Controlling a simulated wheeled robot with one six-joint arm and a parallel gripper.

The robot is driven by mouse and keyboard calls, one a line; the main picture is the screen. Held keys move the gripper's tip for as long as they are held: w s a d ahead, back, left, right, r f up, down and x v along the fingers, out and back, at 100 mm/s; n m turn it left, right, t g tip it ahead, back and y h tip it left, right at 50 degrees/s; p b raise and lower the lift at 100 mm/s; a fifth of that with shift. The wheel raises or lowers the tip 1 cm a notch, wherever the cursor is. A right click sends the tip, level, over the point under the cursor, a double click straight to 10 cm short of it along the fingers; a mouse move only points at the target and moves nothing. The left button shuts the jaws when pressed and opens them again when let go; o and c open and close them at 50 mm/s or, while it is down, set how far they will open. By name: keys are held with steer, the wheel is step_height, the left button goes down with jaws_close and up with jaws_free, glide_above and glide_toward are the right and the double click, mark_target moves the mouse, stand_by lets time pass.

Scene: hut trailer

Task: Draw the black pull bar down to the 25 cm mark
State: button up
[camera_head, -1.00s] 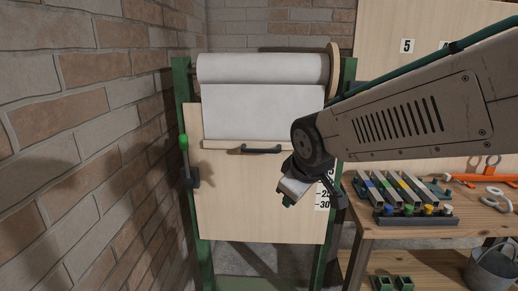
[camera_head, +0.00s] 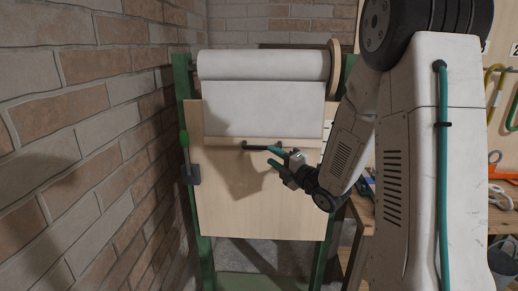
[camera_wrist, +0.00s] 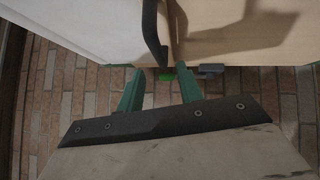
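The black pull bar (camera_head: 246,147) is fixed to the wooden strip (camera_head: 222,141) along the bottom edge of the white sheet (camera_head: 262,105), high on the pale board. My gripper (camera_head: 270,156) is at the bar's right end, with its green fingers open and pointing left. In the wrist view the black bar (camera_wrist: 152,32) reaches down to the gap between the open green fingers (camera_wrist: 161,72). No grip on it shows. My arm hides the scale's 25 mark.
The pale board (camera_head: 235,205) below the bar is bare. A green-handled lever (camera_head: 185,145) is at its left edge, near the brick wall (camera_head: 80,130). A wooden bench (camera_head: 358,212) stands at the right, largely behind my arm.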

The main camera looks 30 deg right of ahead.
mark_target(261, 149)
steer(key=x, duration=0.7)
steer(key=shift+w+a, duration=0.1)
steer(key=shift+w, duration=0.15)
jaws_close()
